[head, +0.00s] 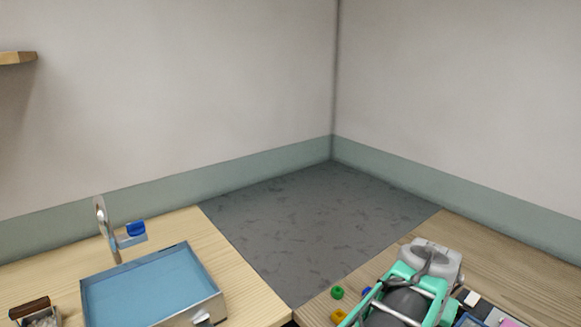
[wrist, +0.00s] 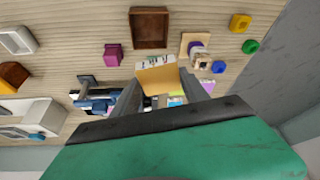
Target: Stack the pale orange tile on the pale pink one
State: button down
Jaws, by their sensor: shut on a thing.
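My gripper (wrist: 160,84) shows in the wrist view, its two grey fingers shut on the pale orange tile (wrist: 156,76), which lies between them. In the wrist view small patches of pink, green and white show just below the tile, partly hidden by the fingers and my wrist. I cannot tell whether the pale pink tile is among them. In the head view a pinkish piece (head: 509,322) is cut off by the bottom edge at the right; it may be the pale pink tile. My teal arm hides the gripper there.
The wooden counter (wrist: 80,25) holds a brown open box (wrist: 150,28), a magenta block (wrist: 113,54), a yellow piece (wrist: 240,22), a green ring (wrist: 250,46) and a blue piece (wrist: 218,67). A blue basin (head: 150,285) is on the left counter. Dark floor lies between counters.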

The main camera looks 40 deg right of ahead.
jog(key=w+a+n+t, duration=0.1)
jog(key=w+a+n, duration=0.1)
jog(key=w+a, duration=0.35)
jog(key=w+a+f+n+t+y, duration=0.1)
jog(key=w+a+n, duration=0.15)
jog(key=w, duration=0.65)
jog(key=w+a+n+t, duration=0.1)
jog(key=w+a+n, duration=0.2)
jog(key=w, duration=0.5)
jog(key=w+a+f+n+y, duration=0.1)
jog(key=w+a+n, duration=0.3)
jog(key=a, duration=0.9)
jog(key=w+a+n+y, duration=0.2)
jog(key=w+a+n, duration=0.3)
jog(key=a, duration=0.8)
jog(key=shift+w+a+f+t, duration=0.3)
jog(key=shift+w+f+t, duration=0.1)
jog(key=shift+w, duration=0.2)
